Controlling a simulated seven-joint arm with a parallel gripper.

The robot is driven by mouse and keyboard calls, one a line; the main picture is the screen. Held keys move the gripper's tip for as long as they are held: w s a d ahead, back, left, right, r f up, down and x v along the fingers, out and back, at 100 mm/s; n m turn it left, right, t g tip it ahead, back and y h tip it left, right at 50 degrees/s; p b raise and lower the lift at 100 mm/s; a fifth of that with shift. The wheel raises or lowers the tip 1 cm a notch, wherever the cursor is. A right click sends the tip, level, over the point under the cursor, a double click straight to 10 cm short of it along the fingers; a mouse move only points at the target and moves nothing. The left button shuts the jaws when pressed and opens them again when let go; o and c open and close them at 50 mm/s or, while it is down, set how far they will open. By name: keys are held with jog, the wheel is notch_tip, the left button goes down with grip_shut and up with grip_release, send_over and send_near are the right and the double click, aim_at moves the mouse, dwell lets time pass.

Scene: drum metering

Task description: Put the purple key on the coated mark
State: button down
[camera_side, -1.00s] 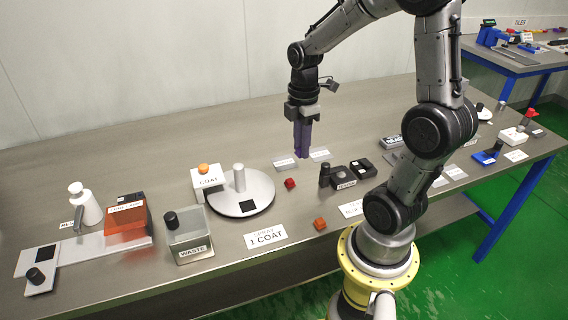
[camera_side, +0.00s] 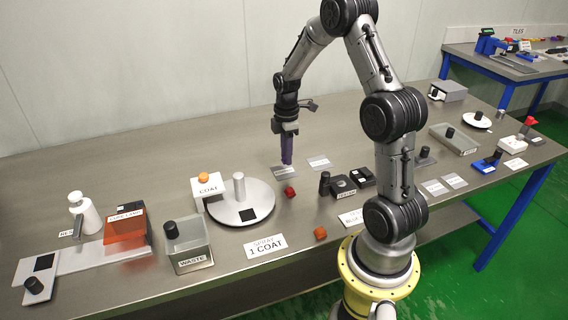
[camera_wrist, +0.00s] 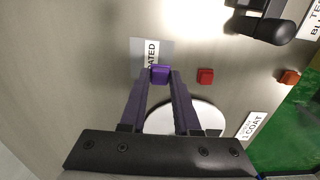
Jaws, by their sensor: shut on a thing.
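The purple key (camera_wrist: 160,74) is a small purple block between the fingertips of my gripper (camera_wrist: 160,78). In the side view my gripper (camera_side: 287,160) points straight down, shut on the key, over the pale coated mark (camera_side: 283,173). In the wrist view the coated mark (camera_wrist: 138,47) is a light card with the letters "ATED" showing, and the key overlaps its lower right part. The fingers and key hide part of the mark. I cannot tell whether the key touches it.
A second pale card (camera_side: 319,162) lies to the right. A red cube (camera_side: 290,191) and an orange cube (camera_side: 320,233) lie nearer the front. A white turntable (camera_side: 222,211) with a post stands to the left. The bench behind the mark is clear.

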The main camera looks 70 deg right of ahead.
aim_at(284, 172)
jog(key=shift+w+d+f, duration=0.35)
jog(key=shift+w+f, duration=0.15)
jog(key=shift+f, duration=0.25)
jog(key=shift+d+f, duration=0.1)
jog(key=shift+f, duration=1.55)
jog(key=shift+f, duration=0.15)
jog(key=c, duration=0.6)
grip_release()
jog(key=shift+c, duration=0.2)
